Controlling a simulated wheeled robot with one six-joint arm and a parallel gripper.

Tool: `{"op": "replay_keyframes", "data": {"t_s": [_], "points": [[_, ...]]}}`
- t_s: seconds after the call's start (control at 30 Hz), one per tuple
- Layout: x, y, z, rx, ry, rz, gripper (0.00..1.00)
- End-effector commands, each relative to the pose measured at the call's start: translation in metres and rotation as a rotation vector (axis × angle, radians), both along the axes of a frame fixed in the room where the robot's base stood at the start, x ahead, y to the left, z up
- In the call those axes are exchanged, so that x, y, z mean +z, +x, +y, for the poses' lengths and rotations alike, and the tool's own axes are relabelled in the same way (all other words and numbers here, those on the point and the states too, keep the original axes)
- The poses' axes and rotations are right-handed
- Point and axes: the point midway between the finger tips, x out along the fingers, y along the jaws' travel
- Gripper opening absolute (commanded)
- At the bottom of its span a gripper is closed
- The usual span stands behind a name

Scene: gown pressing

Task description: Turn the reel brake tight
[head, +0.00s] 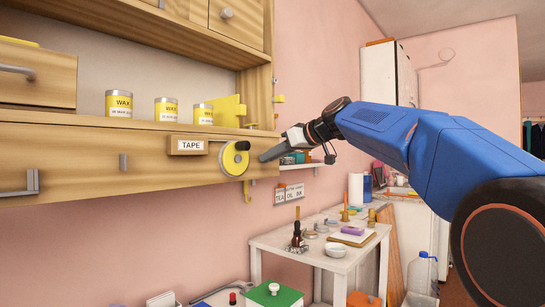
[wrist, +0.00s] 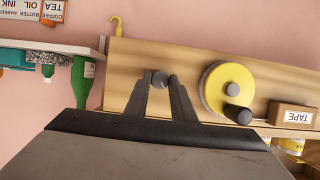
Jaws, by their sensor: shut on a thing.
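The yellow tape reel (head: 235,158) is mounted on the front of the wooden shelf unit, just right of the TAPE label (head: 190,145). It has a black handle and also shows in the wrist view (wrist: 215,80). The reel brake, a small grey knob (wrist: 158,78), sits on the wood beside the reel in the wrist view. My gripper (wrist: 160,82) is shut on this knob, one finger on each side. In the head view my gripper (head: 264,157) reaches in from the right, close to the reel, and hides the knob.
Yellow wax tins (head: 166,110) stand on the shelf above the reel. A yellow hook (wrist: 116,26) is fixed at the wood's end. A small wall shelf with a green bottle (wrist: 83,80) is close to my gripper. A white table (head: 330,250) with small items stands below.

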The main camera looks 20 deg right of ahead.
Motion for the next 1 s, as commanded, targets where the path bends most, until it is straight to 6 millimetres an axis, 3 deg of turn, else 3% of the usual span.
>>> {"op": "replay_keyframes", "data": {"t_s": [0.37, 1.0], "points": [[-0.0004, 0.0013, -0.0024, -0.001, 0.142, 0.103, 0.0], [-0.0031, 0.0039, -0.0063, -0.001, 0.627, 0.455, 0.0]]}}
